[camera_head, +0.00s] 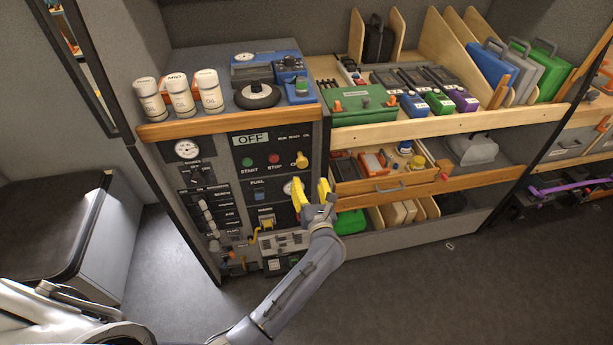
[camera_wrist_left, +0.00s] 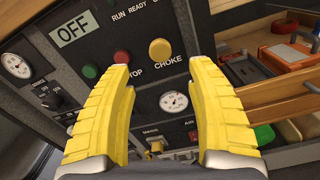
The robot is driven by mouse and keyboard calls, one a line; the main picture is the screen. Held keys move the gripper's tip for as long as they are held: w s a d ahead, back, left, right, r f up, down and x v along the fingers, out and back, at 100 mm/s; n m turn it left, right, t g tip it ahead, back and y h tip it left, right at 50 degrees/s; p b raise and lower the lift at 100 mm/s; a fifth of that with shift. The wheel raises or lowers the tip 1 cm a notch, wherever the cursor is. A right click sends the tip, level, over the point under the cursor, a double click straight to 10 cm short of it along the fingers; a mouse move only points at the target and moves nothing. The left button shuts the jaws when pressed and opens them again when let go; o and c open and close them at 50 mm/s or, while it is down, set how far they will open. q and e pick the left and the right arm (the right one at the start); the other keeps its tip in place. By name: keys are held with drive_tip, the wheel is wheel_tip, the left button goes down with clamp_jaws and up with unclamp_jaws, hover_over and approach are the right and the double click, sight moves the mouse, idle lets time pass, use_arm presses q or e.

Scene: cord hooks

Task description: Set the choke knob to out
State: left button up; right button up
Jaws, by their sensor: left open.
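The choke knob (camera_head: 301,160) is a round yellow knob at the right of the control panel's upper part. In the left wrist view the choke knob (camera_wrist_left: 160,49) sits above the label CHOKE, beyond my fingertips and between them in the picture. I cannot tell how far it stands out from the panel. My left gripper (camera_head: 310,186) has yellow fingers and is open and empty, just below the knob in the head view. In the left wrist view the left gripper (camera_wrist_left: 160,70) shows its fingers spread wide, not touching the knob. My right gripper is not in view.
A green START button (camera_head: 247,162) and red STOP button (camera_head: 274,158) sit left of the knob, under an OFF display (camera_head: 251,139). A fuel gauge (camera_wrist_left: 173,102) is below. Wooden shelves with boxes (camera_head: 365,104) stand to the right. The floor in front is clear.

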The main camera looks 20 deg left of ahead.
use_arm(q)
drive_tip(key=shift+v, duration=0.8)
